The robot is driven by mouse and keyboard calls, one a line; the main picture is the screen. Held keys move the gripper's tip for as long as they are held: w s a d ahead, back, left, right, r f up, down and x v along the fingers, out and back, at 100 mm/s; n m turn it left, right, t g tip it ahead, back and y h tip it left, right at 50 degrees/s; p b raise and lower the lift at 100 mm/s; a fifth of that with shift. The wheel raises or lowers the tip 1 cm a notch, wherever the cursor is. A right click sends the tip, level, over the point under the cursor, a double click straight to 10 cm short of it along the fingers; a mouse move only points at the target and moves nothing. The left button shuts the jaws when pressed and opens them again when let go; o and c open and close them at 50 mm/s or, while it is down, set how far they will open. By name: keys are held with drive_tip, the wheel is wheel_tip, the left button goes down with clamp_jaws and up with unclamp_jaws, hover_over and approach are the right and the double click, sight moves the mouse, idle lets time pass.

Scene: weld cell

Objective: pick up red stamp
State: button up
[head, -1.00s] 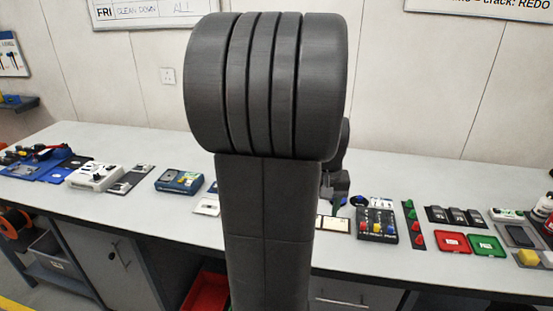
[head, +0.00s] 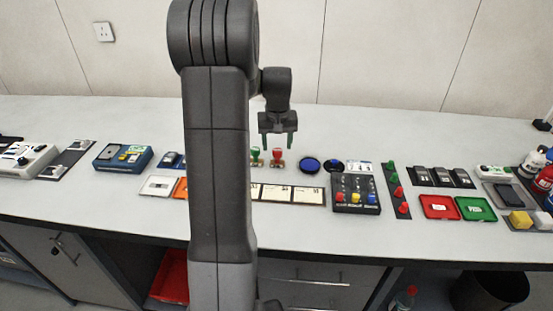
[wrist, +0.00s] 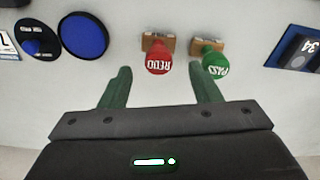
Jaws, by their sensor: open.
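The red stamp (head: 277,158) stands on the bench beside the green stamp (head: 257,158), a little below my gripper in the head view. In the wrist view the red stamp (wrist: 159,62) reads REDO and has a brown base, and the green stamp (wrist: 214,63) reads PASS just to its right. My gripper (wrist: 160,80) is open and empty, with its green fingers apart. The red stamp lies ahead of the gap between the fingertips, apart from them. In the head view my gripper (head: 278,143) hangs above the bench behind the stamps.
A blue round pad (head: 310,165) lies right of the stamps. Cream cards (head: 307,195) lie in front, with a button box (head: 356,194) to their right. Red (head: 440,207) and green trays (head: 476,208) lie farther right. The bench behind the stamps is clear.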

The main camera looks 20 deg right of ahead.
sight(278, 150)
drive_tip(key=shift+w+d+f+p, duration=0.1)
drive_tip(key=shift+f+p, duration=0.25)
drive_tip(key=shift+f, duration=2.6)
drive_tip(key=c, duration=0.7)
wheel_tip(278, 150, up, 10)
drive_tip(key=shift+r, duration=0.1)
drive_tip(key=shift+c, duration=0.3)
drive_tip(key=o, duration=0.5)
drive_tip(key=shift+c, duration=0.2)
drive_tip(key=c, duration=0.3)
drive_tip(key=shift+o, duration=0.7)
drive_tip(key=shift+c, duration=0.6)
